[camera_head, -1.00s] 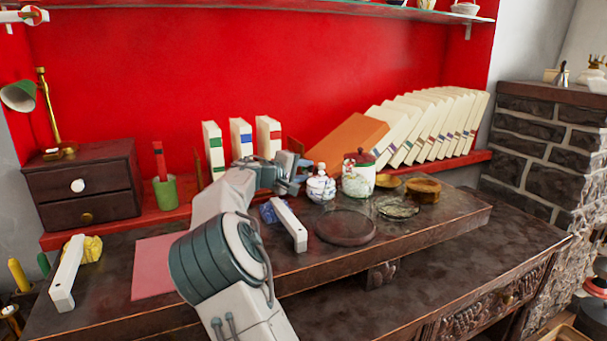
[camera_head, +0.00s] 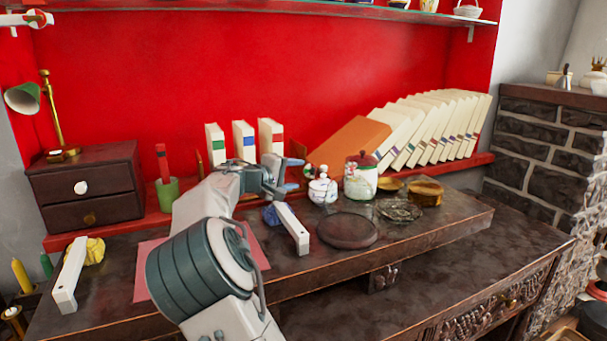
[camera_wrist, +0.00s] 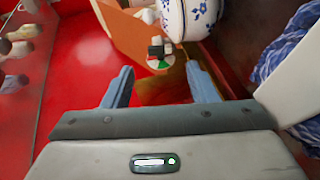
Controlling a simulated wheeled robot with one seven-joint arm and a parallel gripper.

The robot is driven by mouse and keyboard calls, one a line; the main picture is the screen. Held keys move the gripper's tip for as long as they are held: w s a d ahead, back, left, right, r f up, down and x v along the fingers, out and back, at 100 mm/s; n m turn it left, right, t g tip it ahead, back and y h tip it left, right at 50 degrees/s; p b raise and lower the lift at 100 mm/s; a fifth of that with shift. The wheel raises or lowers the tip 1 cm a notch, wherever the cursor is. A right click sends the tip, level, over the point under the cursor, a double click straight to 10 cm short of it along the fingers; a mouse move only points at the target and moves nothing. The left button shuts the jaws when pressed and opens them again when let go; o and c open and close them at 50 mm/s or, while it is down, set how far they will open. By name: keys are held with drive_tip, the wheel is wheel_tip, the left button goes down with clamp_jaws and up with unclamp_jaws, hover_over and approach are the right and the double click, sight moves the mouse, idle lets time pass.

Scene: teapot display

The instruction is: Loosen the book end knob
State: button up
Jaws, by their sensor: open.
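A brown upright piece (camera_head: 295,149), likely the book end, stands right of the upright books in the head view. My gripper (camera_head: 294,175) also shows beside the white pot in the head view.
A white-and-blue pot (camera_wrist: 187,14) is close by the right finger; it also shows in the head view (camera_head: 322,191). A lidded jar (camera_head: 360,181) and leaning books (camera_head: 420,130) stand to the right. Upright books (camera_head: 243,141) stand behind my arm.

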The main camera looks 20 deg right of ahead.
drive_tip(key=v, duration=0.8)
drive_tip(key=shift+s+a+p, duration=0.15)
drive_tip(key=shift+a+p, duration=0.05)
drive_tip(key=shift+p, duration=0.1)
